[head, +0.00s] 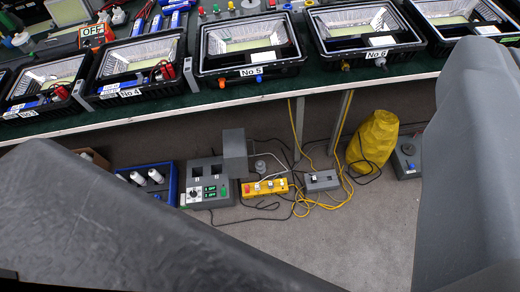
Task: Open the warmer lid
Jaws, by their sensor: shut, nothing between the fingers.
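No thing in the head view is clearly marked as the warmer. A grey box (207,190) with two dark square openings, a green display and a dial stands on the floor below the bench. It may be the warmer. A plain grey block or panel (235,152) stands upright at its right back side; I cannot tell if it is a lid or a separate thing. Large grey parts of my own fill the lower left and the right of the view, well nearer than the box. No gripper fingertips show, and nothing of mine visibly touches the box.
A blue crate (157,169) with white bottles, a yellow switch strip (265,188), a small grey box (322,181) and a yellow bag (374,141) stand nearby. Yellow and black cables lie loose. The bench edge (330,85) with floodlight housings (250,48) crosses above. Grey floor (365,225) is clear.

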